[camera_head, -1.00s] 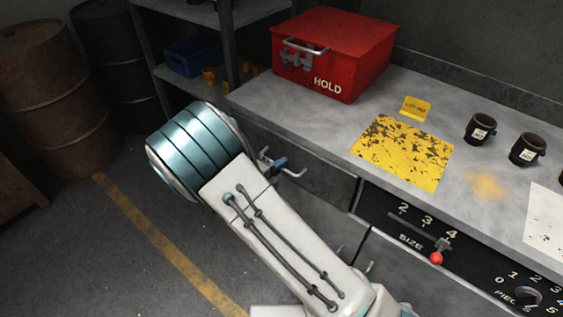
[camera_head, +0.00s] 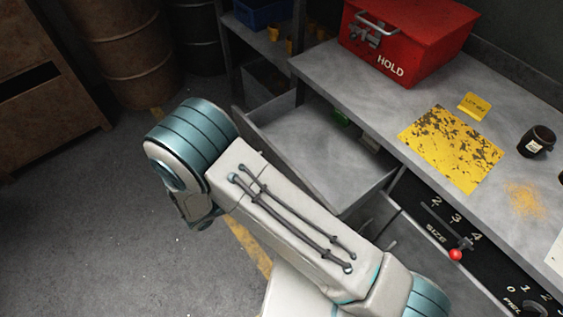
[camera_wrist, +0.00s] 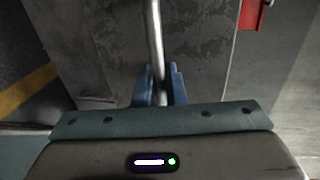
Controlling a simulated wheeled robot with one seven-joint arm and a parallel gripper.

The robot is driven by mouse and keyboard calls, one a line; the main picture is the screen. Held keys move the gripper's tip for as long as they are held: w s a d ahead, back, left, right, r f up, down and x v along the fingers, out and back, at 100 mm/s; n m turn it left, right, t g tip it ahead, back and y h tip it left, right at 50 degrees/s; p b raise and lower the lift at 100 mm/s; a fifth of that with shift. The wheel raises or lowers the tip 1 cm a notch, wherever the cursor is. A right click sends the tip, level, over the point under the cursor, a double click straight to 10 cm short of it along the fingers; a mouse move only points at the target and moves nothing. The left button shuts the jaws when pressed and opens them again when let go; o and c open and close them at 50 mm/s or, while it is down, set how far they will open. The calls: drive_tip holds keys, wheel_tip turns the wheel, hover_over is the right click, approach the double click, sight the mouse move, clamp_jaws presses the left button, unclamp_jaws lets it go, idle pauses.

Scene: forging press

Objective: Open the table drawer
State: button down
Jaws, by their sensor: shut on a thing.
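The table drawer (camera_head: 318,165) stands pulled out from under the grey worktop (camera_head: 335,88) in the head view, its inside largely bare. A small green thing (camera_head: 341,118) lies at its back. In the wrist view, my gripper (camera_wrist: 160,88) has its blue fingers on both sides of the metal drawer handle (camera_wrist: 154,35) and is shut on it. The drawer's scuffed grey front (camera_wrist: 100,50) fills the middle of that view. In the head view my own arm hides the gripper and the handle.
On the worktop are a red HOLD box (camera_head: 405,45), a worn yellow sheet (camera_head: 450,148) and a dark mug (camera_head: 537,141). A red-knobbed lever (camera_head: 456,254) sits on the front panel. Shelves (camera_head: 285,45) and barrels (camera_head: 125,50) stand behind. The floor (camera_head: 120,200) at left is clear.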

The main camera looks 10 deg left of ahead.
drive_tip(key=shift+f+v, duration=0.25)
drive_tip(key=shift+v, duration=0.95)
drive_tip(key=c, duration=1.6)
unclamp_jaws()
drive_tip(key=shift+c, duration=0.2)
drive_tip(key=b+v, duration=0.1)
drive_tip(key=v, duration=1.3)
drive_tip(key=shift+w, duration=0.1)
